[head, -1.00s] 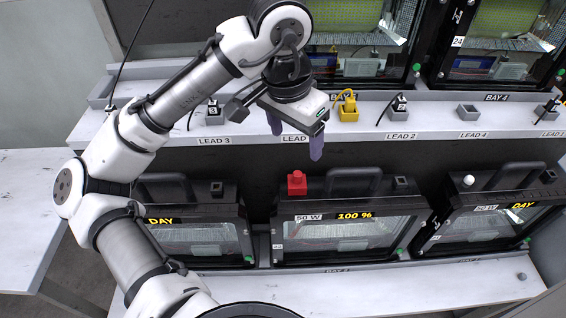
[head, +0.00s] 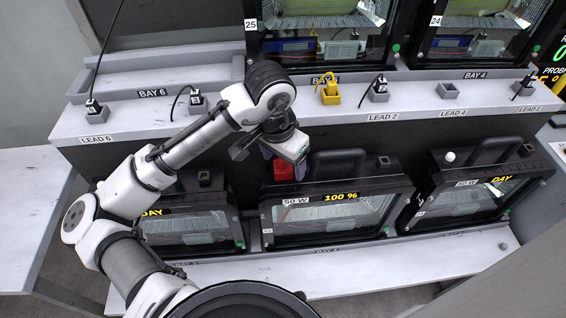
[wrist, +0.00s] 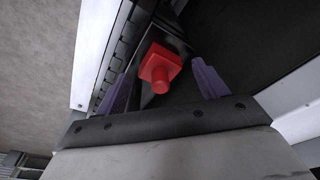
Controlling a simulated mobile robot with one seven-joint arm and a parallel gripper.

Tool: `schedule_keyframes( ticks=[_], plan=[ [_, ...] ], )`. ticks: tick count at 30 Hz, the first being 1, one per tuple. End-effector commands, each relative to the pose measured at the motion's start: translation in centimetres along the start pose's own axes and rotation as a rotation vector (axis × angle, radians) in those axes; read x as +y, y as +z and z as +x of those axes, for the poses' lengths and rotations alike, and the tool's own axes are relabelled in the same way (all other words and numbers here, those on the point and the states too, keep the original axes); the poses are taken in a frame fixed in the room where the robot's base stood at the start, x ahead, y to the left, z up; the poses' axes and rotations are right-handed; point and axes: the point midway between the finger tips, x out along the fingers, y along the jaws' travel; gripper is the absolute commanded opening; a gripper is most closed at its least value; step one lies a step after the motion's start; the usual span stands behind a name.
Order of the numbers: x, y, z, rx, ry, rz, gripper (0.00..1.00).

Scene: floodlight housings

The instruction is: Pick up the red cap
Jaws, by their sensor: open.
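The red cap (head: 284,170) sits on top of the middle lower housing (head: 268,212), near its left end, beside the black handle. In the wrist view the red cap (wrist: 160,68) shows a square base with a round knob, lying between and beyond the two purple fingers. My gripper (wrist: 160,85) is open and empty, with a finger on each side of the cap's line. In the head view my gripper (head: 283,163) is right at the cap and partly covers it. I cannot tell whether a finger touches it.
The black handle (head: 338,162) rises just right of the cap. Other housings stand left (head: 190,222) and right (head: 470,190). Above and behind is a grey shelf (head: 420,115) with a yellow plug (head: 330,92) and several black lead plugs.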

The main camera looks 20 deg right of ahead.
Motion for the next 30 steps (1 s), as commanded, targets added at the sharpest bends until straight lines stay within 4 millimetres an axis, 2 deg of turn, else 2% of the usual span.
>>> schedule_keyframes(
  ticks=[3,9,20,30],
  plan=[
    [-0.01,0.03,0.68,0.000,0.000,-0.001,0.72],
    [0.00,0.01,0.74,0.001,0.000,-0.001,0.72],
    [0.00,0.00,0.70,0.001,-0.001,-0.001,0.25],
    [-0.01,-0.15,0.07,0.002,-0.001,0.000,0.25]
  ],
)
